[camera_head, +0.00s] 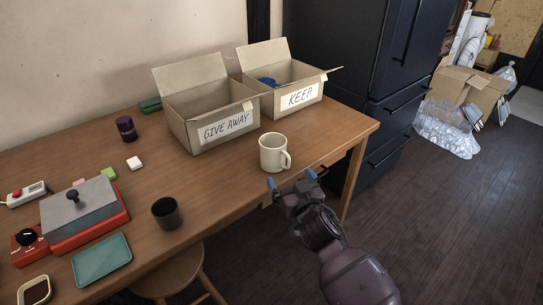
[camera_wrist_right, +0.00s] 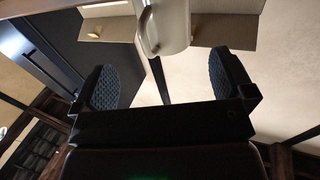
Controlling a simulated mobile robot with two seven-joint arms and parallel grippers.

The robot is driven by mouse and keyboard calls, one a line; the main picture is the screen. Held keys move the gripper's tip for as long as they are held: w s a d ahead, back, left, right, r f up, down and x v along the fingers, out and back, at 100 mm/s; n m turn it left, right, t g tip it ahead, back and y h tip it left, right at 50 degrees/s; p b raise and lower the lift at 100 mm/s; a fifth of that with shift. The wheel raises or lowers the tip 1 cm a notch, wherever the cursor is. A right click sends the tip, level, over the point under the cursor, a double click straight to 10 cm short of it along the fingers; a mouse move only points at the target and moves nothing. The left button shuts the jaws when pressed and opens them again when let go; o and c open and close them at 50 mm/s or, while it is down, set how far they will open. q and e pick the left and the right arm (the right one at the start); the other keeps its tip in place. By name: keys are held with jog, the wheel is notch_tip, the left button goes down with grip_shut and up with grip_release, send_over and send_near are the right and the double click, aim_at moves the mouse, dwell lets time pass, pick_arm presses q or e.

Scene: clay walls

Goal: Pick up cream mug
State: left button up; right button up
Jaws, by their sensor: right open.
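The cream mug (camera_head: 272,153) stands upright on the wooden table near its right front edge, with its handle toward the lower right. My right gripper (camera_head: 291,180) is just in front of the mug, beyond the table's edge, open and empty. In the right wrist view the mug (camera_wrist_right: 168,25) shows at the top, past the open fingers of my right gripper (camera_wrist_right: 170,88), with its handle to the left. The fingers do not touch it. My left gripper is not in view.
The open GIVE AWAY box (camera_head: 193,118) and KEEP box (camera_head: 313,89), which holds something blue, stand behind the mug. A dark cup (camera_head: 166,213), a teal tray (camera_head: 102,260) and a red-and-grey device (camera_head: 85,215) are to the left. A stool (camera_head: 172,275) stands in front.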

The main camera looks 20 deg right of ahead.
aim_at(277, 162)
jog(key=w, duration=0.4)
jog(key=shift+b, duration=0.35)
jog(key=w, duration=0.1)
jog(key=w+b, duration=0.1)
jog(key=w+f, duration=0.1)
jog(key=w, duration=0.1)
jog(key=shift+w+a+f, duration=0.1)
jog(key=shift+a, duration=0.2)
jog(key=shift+w+r+b, duration=0.2)
jog(key=shift+w+b, duration=0.1)
jog(key=shift+w, duration=0.3)
jog(key=c, duration=1)
